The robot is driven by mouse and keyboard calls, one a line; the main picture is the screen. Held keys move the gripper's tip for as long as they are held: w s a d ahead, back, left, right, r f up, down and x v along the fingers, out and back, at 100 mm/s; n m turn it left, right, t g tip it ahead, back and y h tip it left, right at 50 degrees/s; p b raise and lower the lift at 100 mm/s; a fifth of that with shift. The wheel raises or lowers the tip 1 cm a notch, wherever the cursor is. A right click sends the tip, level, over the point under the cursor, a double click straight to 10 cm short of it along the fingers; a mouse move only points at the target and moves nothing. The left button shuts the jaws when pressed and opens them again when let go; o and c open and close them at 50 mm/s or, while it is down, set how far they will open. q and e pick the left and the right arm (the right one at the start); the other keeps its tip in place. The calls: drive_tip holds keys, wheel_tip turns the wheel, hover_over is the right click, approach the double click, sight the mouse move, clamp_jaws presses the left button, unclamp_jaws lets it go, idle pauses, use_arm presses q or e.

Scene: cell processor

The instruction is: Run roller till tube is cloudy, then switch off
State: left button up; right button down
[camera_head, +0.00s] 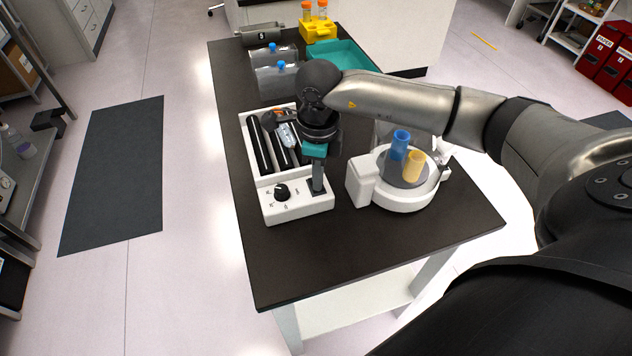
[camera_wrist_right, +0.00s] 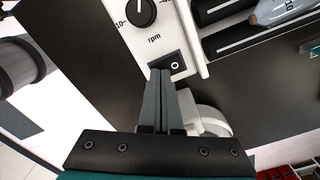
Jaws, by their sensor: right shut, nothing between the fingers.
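The white roller (camera_head: 305,206) stands on the dark bench with black rods and a front panel with a black knob (camera_head: 282,191). A tube (camera_head: 287,135) lies on the rods, partly hidden by my right arm. In the right wrist view the tube (camera_wrist_right: 285,14) is cut off and looks pale bluish with dark marks; I cannot tell whether its contents are cloudy. My right gripper (camera_head: 318,190) is shut and empty, pointing down at the panel. In the right wrist view its fingertips (camera_wrist_right: 161,73) are at the black rocker switch (camera_wrist_right: 174,65), beside its O mark; contact is unclear.
A white round device (camera_head: 405,199) with a blue tube holder (camera_head: 400,144) and a yellow one (camera_head: 414,165) stands close right of the roller. The bench front is clear.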

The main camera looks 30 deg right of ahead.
drive_tip(key=shift+f, duration=0.2)
wheel_tip(320, 180, up, 7)
drive_tip(key=p, duration=0.5)
idle(0.4)
idle(0.4)
